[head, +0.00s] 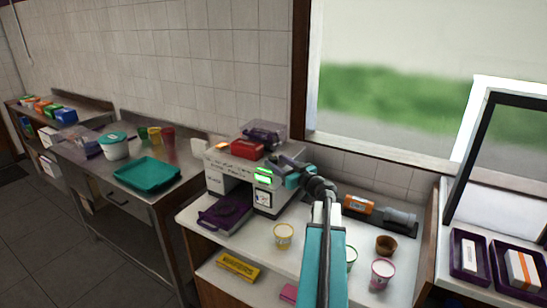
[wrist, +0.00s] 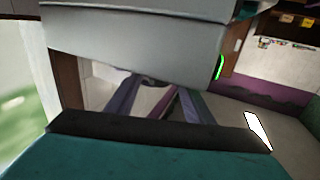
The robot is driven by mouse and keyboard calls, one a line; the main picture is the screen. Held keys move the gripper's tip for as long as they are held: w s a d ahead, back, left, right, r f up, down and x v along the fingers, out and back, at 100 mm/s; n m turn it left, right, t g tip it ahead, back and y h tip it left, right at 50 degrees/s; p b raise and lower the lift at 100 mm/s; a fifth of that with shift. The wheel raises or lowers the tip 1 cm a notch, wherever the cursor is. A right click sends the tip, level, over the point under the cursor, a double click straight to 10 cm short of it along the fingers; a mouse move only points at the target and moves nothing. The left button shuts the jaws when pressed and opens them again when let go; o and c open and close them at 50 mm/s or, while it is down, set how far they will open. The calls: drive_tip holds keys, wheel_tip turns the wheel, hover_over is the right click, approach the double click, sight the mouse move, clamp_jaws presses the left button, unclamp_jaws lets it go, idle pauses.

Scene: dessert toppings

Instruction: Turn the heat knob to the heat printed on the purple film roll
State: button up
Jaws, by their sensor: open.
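A white sealing machine (head: 228,170) stands on the counter with a lit green display (head: 264,174) on its front. A small black-and-white panel (head: 263,199) is below the display. I cannot make out the heat knob. My gripper (head: 283,163) is at the machine's upper right side, beside the display. In the wrist view my open gripper (wrist: 150,100) has its two dark fingers apart under a pale grey housing (wrist: 135,45), with the green light at its right. I cannot tell whether they touch it. A clear box (head: 265,132) on the machine holds something dark purple; no film roll or print is readable.
A purple tray (head: 222,211) sticks out at the machine's front left. A yellow cup (head: 283,236), a pink cup (head: 382,274) and a brown cup (head: 386,245) stand on the counter. An orange-and-grey cylinder (head: 358,204) lies behind. A teal tray (head: 147,173) is on the left table.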

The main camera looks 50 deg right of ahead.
sight(273, 157)
drive_tip(key=shift+w+d+p, duration=0.15)
drive_tip(key=shift+w+p, duration=0.15)
drive_tip(key=shift+w, duration=0.5)
drive_tip(key=shift+w+d+p, duration=0.1)
drive_tip(key=shift+w+p, duration=0.15)
drive_tip(key=shift+w, duration=0.55)
drive_tip(key=c, duration=1)
drive_tip(key=shift+c, duration=0.2)
drive_tip(key=shift+f+y+b, duration=0.15)
drive_tip(key=shift+y+b, duration=0.25)
drive_tip(key=shift+b, duration=0.7)
drive_tip(key=n+y+b, duration=0.2)
drive_tip(key=b, duration=0.4)
drive_tip(key=shift+d, duration=0.1)
drive_tip(key=n+y+b, duration=0.2)
drive_tip(key=y+b, duration=0.2)
drive_tip(key=b, duration=0.2)
drive_tip(key=shift+r, duration=0.2)
drive_tip(key=o, duration=1)
